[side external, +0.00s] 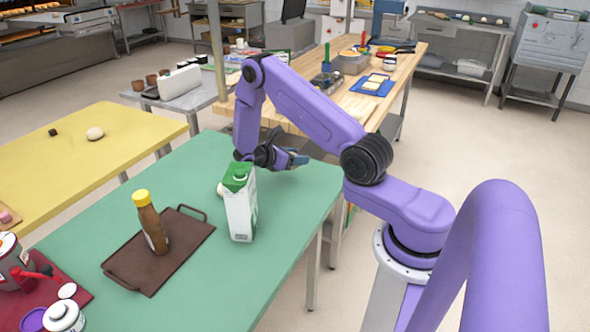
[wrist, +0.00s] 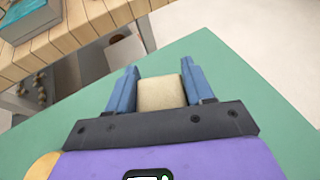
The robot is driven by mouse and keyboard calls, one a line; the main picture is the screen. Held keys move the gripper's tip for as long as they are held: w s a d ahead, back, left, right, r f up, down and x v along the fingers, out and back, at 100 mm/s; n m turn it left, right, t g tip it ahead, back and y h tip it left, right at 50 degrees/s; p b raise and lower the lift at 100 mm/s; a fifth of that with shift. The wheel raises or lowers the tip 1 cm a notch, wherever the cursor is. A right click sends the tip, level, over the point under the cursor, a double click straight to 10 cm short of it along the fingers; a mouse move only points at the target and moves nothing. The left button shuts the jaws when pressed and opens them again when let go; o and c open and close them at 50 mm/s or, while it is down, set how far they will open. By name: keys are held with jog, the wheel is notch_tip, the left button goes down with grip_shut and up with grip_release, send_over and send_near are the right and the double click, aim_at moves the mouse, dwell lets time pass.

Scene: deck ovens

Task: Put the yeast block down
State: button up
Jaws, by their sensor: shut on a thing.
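The yeast block (wrist: 162,93) is a beige block between the two blue fingers of my gripper (wrist: 159,78) in the wrist view. My gripper is shut on it, with a finger on each side. In the side external view my gripper (side external: 296,160) is low over the far right corner of the green table (side external: 190,165), behind the milk carton. The block cannot be made out there. I cannot tell whether it touches the tabletop.
A white and green carton (side external: 241,208) stands close in front of my gripper, with a pale round item (side external: 221,189) beside it. A brown bottle (side external: 152,225) with a yellow cap stands on a dark tray (side external: 185,232). A wooden bench (side external: 425,75) lies beyond the table.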

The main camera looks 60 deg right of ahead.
aim_at(295, 176)
jog(key=shift+f, duration=2.25)
jog(key=shift+f, duration=0.1)
jog(key=o, duration=1.1)
jog(key=shift+c, duration=0.2)
jog(key=v, duration=1.2)
jog(key=shift+r, duration=0.2)
